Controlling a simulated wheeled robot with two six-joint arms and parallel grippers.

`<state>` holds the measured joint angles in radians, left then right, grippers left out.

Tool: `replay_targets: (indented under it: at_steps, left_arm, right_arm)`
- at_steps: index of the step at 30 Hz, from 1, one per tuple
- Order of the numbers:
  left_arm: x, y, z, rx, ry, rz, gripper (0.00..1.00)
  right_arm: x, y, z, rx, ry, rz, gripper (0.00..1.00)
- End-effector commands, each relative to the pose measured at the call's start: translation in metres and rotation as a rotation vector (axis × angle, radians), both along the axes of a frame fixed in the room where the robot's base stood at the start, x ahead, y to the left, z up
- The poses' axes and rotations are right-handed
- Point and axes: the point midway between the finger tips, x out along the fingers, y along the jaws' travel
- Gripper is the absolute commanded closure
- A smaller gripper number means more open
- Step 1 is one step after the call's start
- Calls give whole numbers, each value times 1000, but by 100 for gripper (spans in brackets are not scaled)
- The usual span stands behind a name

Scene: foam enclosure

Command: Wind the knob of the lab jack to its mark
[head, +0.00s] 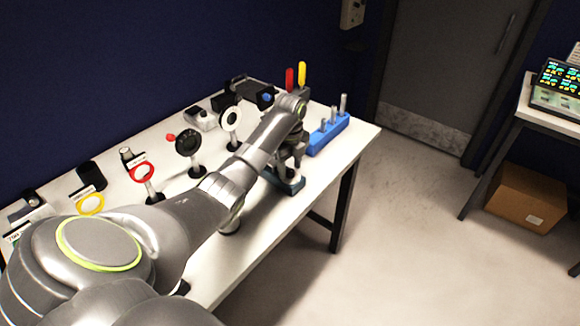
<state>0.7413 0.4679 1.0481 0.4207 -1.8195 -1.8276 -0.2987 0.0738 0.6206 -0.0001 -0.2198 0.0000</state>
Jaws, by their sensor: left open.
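The lab jack appears to be the small teal-based thing (290,186) near the front edge of the white bench, towards its right end. My left arm reaches over the bench from the left. My left gripper (290,160) is open and points down just above or at this thing. The arm's wrist and the gripper cover most of it. Its knob and mark cannot be made out, and I cannot tell whether the fingers touch it. My right gripper is not in view.
A blue block with upright pegs (328,136) stands close on the right. Red (289,79) and yellow (301,74) handles rise behind. Round optics on posts, including a black disc (188,142) and a red ring (142,172), line the bench (345,146).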

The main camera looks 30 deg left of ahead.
Motion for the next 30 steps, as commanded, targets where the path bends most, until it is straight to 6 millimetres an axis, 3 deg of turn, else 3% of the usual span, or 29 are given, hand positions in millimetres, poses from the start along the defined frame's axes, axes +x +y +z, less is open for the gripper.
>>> replay_targets:
  at_steps: [11,22,30]
  left_arm:
    - [0,0,-8,1,-1,0,54]
    - [0,0,-8,1,-1,0,99]
    - [0,0,-6,1,0,33,99]
  right_arm:
    - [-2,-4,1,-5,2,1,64]
    - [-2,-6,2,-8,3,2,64]
    - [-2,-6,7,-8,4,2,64]
